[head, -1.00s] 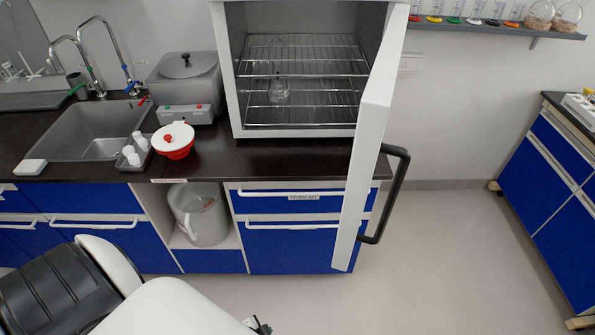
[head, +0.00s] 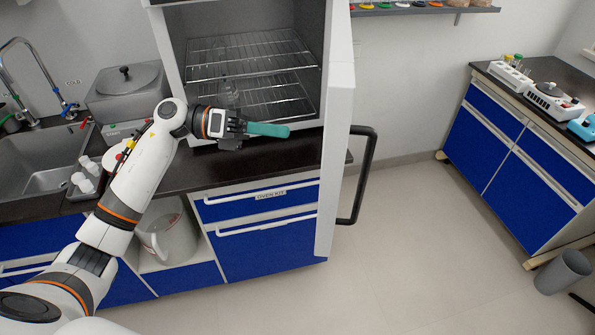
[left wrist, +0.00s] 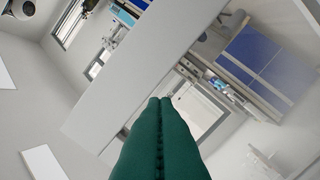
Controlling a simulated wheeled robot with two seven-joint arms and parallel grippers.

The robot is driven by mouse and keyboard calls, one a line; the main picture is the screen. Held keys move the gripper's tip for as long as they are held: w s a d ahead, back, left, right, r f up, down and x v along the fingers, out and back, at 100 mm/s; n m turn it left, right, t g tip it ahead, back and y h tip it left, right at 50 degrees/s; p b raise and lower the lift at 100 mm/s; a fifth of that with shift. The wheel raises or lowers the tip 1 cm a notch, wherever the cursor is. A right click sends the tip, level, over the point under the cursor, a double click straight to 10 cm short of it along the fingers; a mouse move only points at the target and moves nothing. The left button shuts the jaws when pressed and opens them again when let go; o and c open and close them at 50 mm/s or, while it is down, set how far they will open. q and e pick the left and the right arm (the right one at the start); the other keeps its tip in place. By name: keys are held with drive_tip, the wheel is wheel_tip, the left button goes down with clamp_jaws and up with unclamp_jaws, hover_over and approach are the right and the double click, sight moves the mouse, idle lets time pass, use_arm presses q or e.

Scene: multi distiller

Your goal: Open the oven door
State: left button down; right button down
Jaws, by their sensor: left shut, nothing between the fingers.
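The oven (head: 172,62) stands on the dark counter in the head view. Its white door (head: 337,120) is swung wide, sticking out toward me past the counter's front edge. A black bar handle (head: 366,172) is on the door's right-hand face. My left gripper (head: 288,131), with green fingers, is shut and empty in front of the oven opening, left of the door and apart from it as far as I can tell. In the left wrist view the shut green fingers (left wrist: 160,105) point toward a large white panel, likely the door (left wrist: 150,70). My right gripper is not in view.
A sink (head: 45,160), a grey lidded bath (head: 125,92) and small white bottles (head: 88,170) are at the left. A second bench (head: 520,150) stands at right. The floor between is clear.

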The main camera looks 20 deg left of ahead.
use_arm(q)
drive_tip(key=s+a+r+m+g+y, duration=0.1)
drive_tip(key=s+a+r+m+y, duration=0.25)
drive_tip(key=s+m+y, duration=0.45)
drive_tip(key=w+d+f+p, duration=0.2)
drive_tip(key=d+f+p, duration=0.3)
drive_tip(key=d, duration=0.6)
drive_tip(key=shift+w+d+f+g+p, duration=0.2)
drive_tip(key=shift+f+g+p, duration=0.15)
drive_tip(key=shift+f, duration=0.3)
drive_tip(key=shift+a, duration=0.1)
